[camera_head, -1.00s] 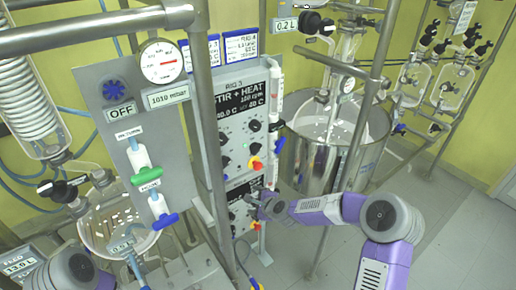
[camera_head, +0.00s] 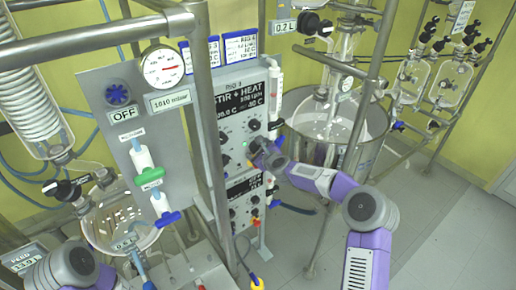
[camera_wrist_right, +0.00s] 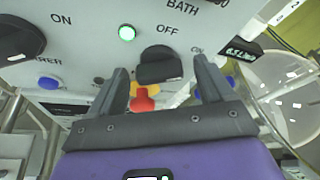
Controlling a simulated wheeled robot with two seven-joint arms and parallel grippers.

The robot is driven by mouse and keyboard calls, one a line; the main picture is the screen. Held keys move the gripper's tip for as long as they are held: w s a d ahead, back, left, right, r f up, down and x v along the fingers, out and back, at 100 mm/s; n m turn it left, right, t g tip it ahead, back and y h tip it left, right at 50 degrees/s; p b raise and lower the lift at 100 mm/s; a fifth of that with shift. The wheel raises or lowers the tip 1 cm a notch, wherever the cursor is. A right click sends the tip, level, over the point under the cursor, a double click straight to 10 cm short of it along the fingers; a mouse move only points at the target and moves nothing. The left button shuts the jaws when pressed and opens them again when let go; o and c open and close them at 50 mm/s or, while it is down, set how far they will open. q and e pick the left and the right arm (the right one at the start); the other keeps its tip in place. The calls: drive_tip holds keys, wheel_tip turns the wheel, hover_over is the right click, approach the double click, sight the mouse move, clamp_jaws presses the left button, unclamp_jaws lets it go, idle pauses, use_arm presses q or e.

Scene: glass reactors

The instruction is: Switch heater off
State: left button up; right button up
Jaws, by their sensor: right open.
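The STIR + HEAT unit (camera_head: 241,93) is a grey panel with a dark display and black knobs, right of the metal post in the head view. In the head view my right gripper (camera_head: 262,152) covers part of the panel.
Another black knob (camera_wrist_right: 18,40) is left of the lamp. A red and yellow control (camera_wrist_right: 145,97) lies between my fingers. A second panel (camera_head: 243,198) is below. A metal post (camera_head: 207,120) stands close left; a steel vessel (camera_head: 312,110) stands right.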

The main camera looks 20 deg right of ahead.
drive_tip(key=shift+w, duration=0.15)
drive_tip(key=shift+f, duration=0.1)
drive_tip(key=shift+c, duration=0.2)
drive_tip(key=c, duration=1)
drive_tip(key=shift+a+f+n+b, duration=0.15)
drive_tip(key=shift+n+b, duration=0.25)
drive_tip(key=shift+b, duration=0.5)
drive_tip(key=n+t+h+b, duration=0.1)
drive_tip(key=n+b, duration=0.1)
drive_tip(key=b, duration=0.3)
drive_tip(key=n+t+b, duration=0.1)
drive_tip(key=n+b, duration=0.1)
drive_tip(key=b, duration=0.3)
drive_tip(key=n+t+h+b, duration=0.1)
drive_tip(key=n+b, duration=0.2)
drive_tip(key=b, duration=0.2)
drive_tip(key=shift+f+h, duration=0.3)
drive_tip(key=shift+r+n+t+b, duration=0.15)
drive_tip(key=shift+n+t+b, duration=0.35)
drive_tip(key=shift+n+b, duration=0.5)
drive_tip(key=o, duration=1)
